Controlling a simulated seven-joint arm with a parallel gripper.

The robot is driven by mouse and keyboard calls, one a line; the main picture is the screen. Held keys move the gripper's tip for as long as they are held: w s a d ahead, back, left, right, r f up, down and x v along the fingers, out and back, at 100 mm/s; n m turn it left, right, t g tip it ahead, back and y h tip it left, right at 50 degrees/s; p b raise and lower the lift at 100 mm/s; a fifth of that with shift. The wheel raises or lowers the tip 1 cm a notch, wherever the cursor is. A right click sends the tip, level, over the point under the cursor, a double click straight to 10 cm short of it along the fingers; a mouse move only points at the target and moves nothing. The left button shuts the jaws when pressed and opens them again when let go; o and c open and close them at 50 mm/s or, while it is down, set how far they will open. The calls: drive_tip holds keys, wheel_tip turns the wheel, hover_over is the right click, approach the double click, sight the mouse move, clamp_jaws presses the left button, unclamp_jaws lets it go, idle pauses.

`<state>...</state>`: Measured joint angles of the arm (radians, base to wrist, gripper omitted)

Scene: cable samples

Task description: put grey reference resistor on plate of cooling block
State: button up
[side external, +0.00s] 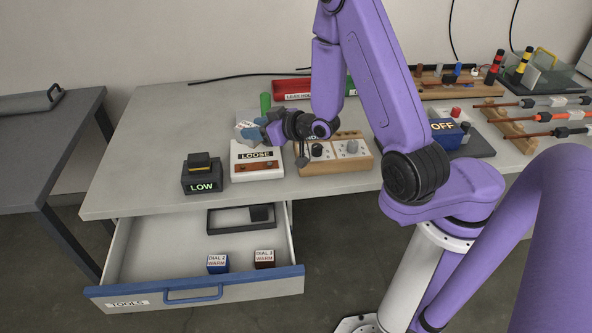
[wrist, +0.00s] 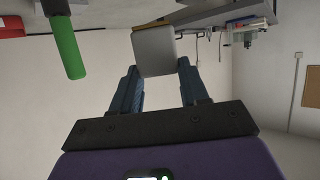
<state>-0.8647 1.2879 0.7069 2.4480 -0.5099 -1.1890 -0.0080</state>
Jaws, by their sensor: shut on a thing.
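My gripper (side external: 260,131) is shut on a small grey block, which I take as the grey reference resistor (side external: 245,128). It is held above the back of the white box labelled LOOSE (side external: 257,160). In the wrist view the grey block (wrist: 154,52) sits between the blue fingers of my gripper (wrist: 158,72), with a yellowish edge at its far end. I cannot tell for sure which thing is the cooling block. A black unit reading LOW (side external: 202,176), with a dark and yellow piece on top, stands left of the white box.
A green cylinder (side external: 265,103) stands just behind the held block. A wooden dial box (side external: 335,152) is right of the LOOSE box, and a blue OFF box (side external: 447,134) farther right. The table's left part is clear.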

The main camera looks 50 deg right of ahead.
drive_tip(key=w+a+f+n+g+y, duration=0.1)
drive_tip(key=w+a+f+n+y, duration=0.3)
drive_tip(key=a+f, duration=0.6)
drive_tip(key=s+a+f+n+g+y, duration=0.3)
drive_tip(key=s+a+f+n+y, duration=0.1)
drive_tip(key=s+a+f, duration=0.4)
wheel_tip(320, 180, down, 4)
drive_tip(key=shift+a+r+n+y, duration=0.15)
drive_tip(key=shift+a+n+y, duration=0.25)
drive_tip(key=shift+a, duration=0.55)
